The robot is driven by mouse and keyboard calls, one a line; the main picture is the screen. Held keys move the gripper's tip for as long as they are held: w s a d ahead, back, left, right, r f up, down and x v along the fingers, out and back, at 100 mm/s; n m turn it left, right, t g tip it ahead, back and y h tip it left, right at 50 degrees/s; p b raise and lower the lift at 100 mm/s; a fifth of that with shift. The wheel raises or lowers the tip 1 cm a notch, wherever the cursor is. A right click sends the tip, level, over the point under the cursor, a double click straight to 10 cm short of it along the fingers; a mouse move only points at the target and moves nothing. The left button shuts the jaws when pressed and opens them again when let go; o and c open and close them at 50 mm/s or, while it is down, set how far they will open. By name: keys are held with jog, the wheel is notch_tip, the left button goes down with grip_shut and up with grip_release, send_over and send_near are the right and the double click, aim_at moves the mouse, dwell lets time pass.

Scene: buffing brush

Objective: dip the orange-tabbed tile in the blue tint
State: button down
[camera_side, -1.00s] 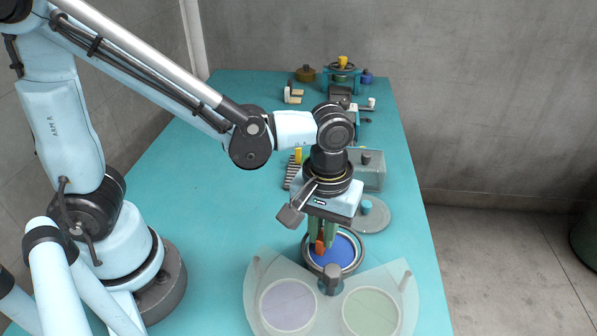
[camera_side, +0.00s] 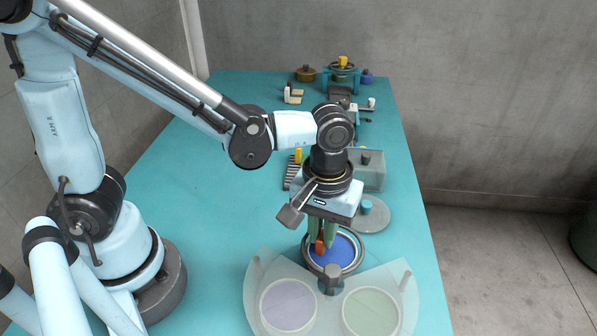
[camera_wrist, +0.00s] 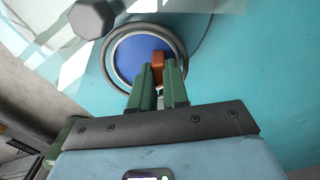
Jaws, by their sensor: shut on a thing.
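My gripper (camera_side: 324,238) has green fingers and is shut on an orange tab (camera_side: 320,246), which belongs to the tile. The tab also shows between the fingertips in the wrist view (camera_wrist: 158,60). The tile's body cannot be made out. The blue tint (camera_side: 345,252) fills a round dish with a grey rim (camera_side: 362,257), directly below my fingers. In the wrist view the blue tint (camera_wrist: 130,52) lies just beyond the fingertips. I cannot tell whether the tile touches the tint.
A translucent fan-shaped cover with a pale purple round (camera_side: 289,304) and a pale green round (camera_side: 370,312) lies in front of the dish. A lid with a teal knob (camera_side: 367,206) and a clear box (camera_side: 368,178) stand behind.

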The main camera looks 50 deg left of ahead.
jog(key=shift+r, duration=0.1)
jog(key=shift+r, duration=1.7)
dwell(0.8)
jog(key=shift+r, duration=2)
